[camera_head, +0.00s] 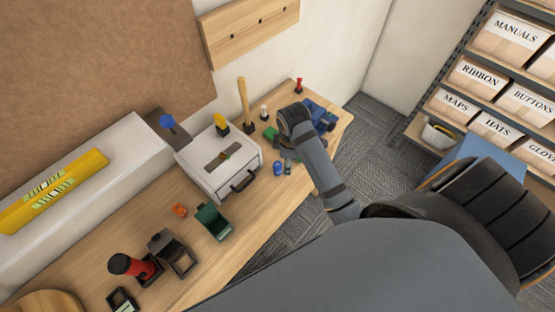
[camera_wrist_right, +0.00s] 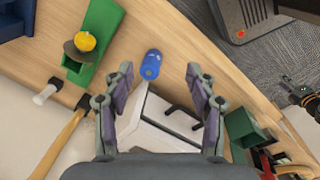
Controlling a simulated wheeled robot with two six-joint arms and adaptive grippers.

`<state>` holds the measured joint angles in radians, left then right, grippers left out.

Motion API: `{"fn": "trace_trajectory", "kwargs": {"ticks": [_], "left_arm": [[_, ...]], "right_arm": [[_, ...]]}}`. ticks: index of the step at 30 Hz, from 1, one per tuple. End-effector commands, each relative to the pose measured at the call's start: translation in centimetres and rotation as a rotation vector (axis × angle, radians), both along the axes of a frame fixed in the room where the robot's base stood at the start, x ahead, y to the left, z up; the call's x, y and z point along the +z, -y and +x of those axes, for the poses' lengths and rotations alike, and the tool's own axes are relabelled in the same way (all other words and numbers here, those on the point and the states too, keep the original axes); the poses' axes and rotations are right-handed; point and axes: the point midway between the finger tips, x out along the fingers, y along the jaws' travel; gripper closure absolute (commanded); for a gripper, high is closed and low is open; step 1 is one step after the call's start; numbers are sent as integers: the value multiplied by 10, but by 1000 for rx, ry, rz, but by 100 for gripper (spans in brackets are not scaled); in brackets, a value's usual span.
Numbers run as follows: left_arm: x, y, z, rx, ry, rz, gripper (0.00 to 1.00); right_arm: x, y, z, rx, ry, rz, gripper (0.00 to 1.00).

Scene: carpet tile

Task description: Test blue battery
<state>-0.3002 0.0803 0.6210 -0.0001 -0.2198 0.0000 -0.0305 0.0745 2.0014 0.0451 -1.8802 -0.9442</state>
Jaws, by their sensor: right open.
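The blue battery (camera_head: 277,168) is on the wooden bench, in front of the white drawer unit's right side, and seems to stand upright. In the right wrist view the blue battery (camera_wrist_right: 150,64) is ahead of the fingertips, between their lines. My right gripper (camera_wrist_right: 160,75) is open and empty, pointing at the bench. In the head view my right arm partly hides the bench around the gripper. A green block (camera_wrist_right: 92,45) with a yellow round part is beside the battery. I cannot tell which thing is a tester.
The white drawer unit (camera_head: 215,165) with a dark handle stands close to the battery. A hammer with a wooden handle (camera_wrist_right: 62,145), a green box (camera_head: 213,222) and a red-topped tool (camera_head: 130,265) are on the bench. A blue object (camera_head: 320,115) is at its far end.

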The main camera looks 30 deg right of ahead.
Motion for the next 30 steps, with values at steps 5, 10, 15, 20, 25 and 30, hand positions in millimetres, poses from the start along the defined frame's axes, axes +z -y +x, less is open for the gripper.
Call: {"fn": "trace_trajectory", "kwargs": {"ticks": [5, 10, 15, 20, 25, 30], "left_arm": [[1, 0, 1, 0, 1, 0, 60], [1, 0, 1, 0, 1, 0, 60], [-13, 0, 1, 0, 0, 0, 60], [-42, 0, 0, 0, 0, 0, 60], [-56, 0, 0, 0, -1, 0, 60], [-59, 0, 0, 0, -1, 0, 60]], "right_arm": [[20, -5, 33, 287, -73, 9, 43], [24, -7, 39, 375, -96, 14, 43], [10, -7, 38, 373, -96, 14, 43], [-19, -8, 38, 372, -95, 15, 43], [-33, -8, 39, 371, -93, 14, 43], [-37, -9, 39, 371, -94, 15, 43]]}}
